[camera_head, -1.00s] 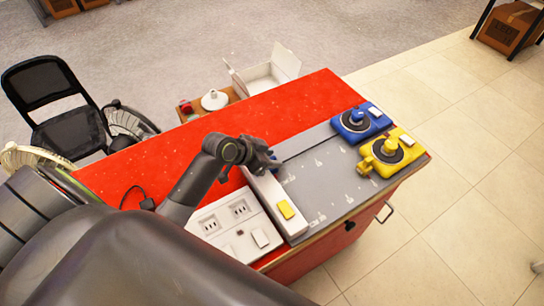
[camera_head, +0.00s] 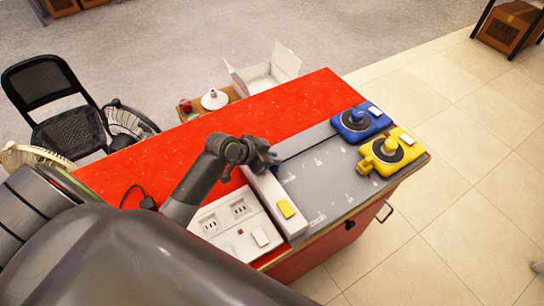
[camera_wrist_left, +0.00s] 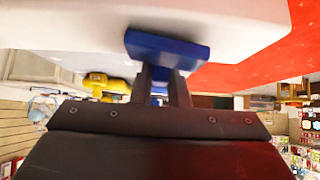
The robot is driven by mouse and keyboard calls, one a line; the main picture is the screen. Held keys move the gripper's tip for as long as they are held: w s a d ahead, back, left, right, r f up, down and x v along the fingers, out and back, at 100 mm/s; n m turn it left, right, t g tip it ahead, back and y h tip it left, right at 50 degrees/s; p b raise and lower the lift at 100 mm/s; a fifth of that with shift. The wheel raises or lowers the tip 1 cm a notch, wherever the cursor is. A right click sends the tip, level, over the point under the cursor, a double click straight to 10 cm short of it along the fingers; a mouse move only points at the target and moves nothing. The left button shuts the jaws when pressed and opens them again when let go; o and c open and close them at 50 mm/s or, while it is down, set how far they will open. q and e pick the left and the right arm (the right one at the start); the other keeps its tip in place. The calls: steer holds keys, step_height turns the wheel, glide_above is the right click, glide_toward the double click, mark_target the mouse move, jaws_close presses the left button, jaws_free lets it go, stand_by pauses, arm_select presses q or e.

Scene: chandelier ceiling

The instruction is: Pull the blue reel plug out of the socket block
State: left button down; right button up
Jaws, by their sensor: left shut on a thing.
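The white socket block (camera_head: 264,186) stands on the table between the grey mat and the panel with outlets. A yellow plug (camera_head: 286,209) sits on its near part. My left gripper (camera_head: 270,160) is at the block's far end, shut on the blue plug (camera_wrist_left: 166,47). In the left wrist view the gripper's fingers (camera_wrist_left: 163,84) close on the plug, which lies against the white block (camera_wrist_left: 90,25); I cannot tell how deep it sits. The gripper hides the plug in the head view. The blue reel (camera_head: 360,121) stands at the mat's far right corner. My right gripper is not in view.
A yellow reel (camera_head: 392,152) stands beside the blue one on the grey mat (camera_head: 322,184). The white outlet panel (camera_head: 232,223) lies left of the block. The red table top (camera_head: 270,112) is mostly clear beyond. A black chair (camera_head: 55,105) stands at the left.

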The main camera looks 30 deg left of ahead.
arm_select(q)
steer(key=w+d, duration=0.1)
steer(key=w, duration=0.1)
steer(key=w+d, duration=0.1)
steer(key=shift+w, duration=0.35)
steer(key=c, duration=1.4)
jaws_free()
steer(key=shift+s, duration=0.1)
steer(key=b+v, duration=0.1)
steer(key=v, duration=1.6)
steer(key=shift+a, duration=0.15)
steer(key=shift+s+r, duration=0.1)
